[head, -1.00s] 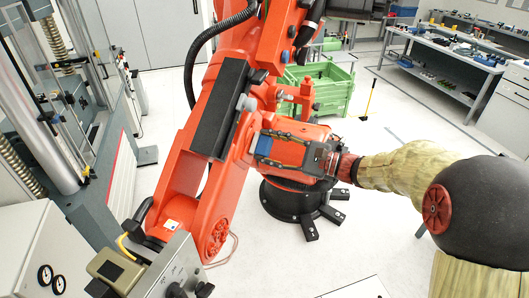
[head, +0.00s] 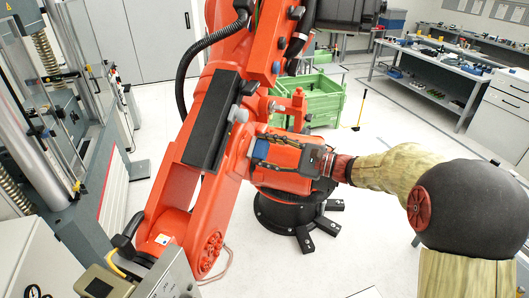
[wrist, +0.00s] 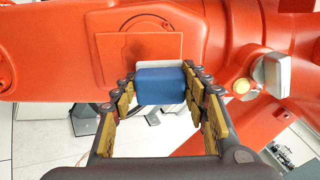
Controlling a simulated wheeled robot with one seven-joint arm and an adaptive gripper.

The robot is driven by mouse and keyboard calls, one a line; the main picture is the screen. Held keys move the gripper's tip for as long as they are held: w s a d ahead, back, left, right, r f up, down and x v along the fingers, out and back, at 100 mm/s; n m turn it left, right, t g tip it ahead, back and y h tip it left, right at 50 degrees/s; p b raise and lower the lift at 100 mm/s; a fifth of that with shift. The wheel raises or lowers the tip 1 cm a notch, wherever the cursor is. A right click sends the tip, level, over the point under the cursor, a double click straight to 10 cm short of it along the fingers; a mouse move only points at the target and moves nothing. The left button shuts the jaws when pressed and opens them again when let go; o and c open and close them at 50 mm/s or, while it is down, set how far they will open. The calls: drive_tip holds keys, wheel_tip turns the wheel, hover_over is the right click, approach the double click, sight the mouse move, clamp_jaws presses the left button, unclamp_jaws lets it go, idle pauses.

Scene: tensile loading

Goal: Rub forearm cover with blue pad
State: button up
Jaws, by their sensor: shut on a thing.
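My gripper (head: 262,150) is shut on a blue pad (wrist: 162,88), gripped between its two jointed fingers with gold-coloured inner plates. The pad also shows at the fingertips in the head view (head: 260,147). I cannot tell whether the pad touches the cover. In the head view my gripper hides the cover.
The orange robot arm (head: 195,185) stands on a black footed base (head: 290,212). A testing machine (head: 75,185) is at the left. A green bin (head: 315,100) and a workbench (head: 440,75) stand behind.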

drive_tip(key=shift+s+a+b, duration=0.35)
drive_tip(key=shift+s+a, duration=0.15)
drive_tip(key=shift+s, duration=0.6)
drive_tip(key=shift+s+a+b, duration=0.3)
drive_tip(key=shift+s+a, duration=0.2)
drive_tip(key=shift+s, duration=0.65)
drive_tip(key=shift+s+a+b, duration=0.35)
drive_tip(key=shift+s+a, duration=0.15)
drive_tip(key=shift+s, duration=0.6)
drive_tip(key=shift+v, duration=2.9)
drive_tip(key=shift+d, duration=0.15)
drive_tip(key=shift+v, duration=1.35)
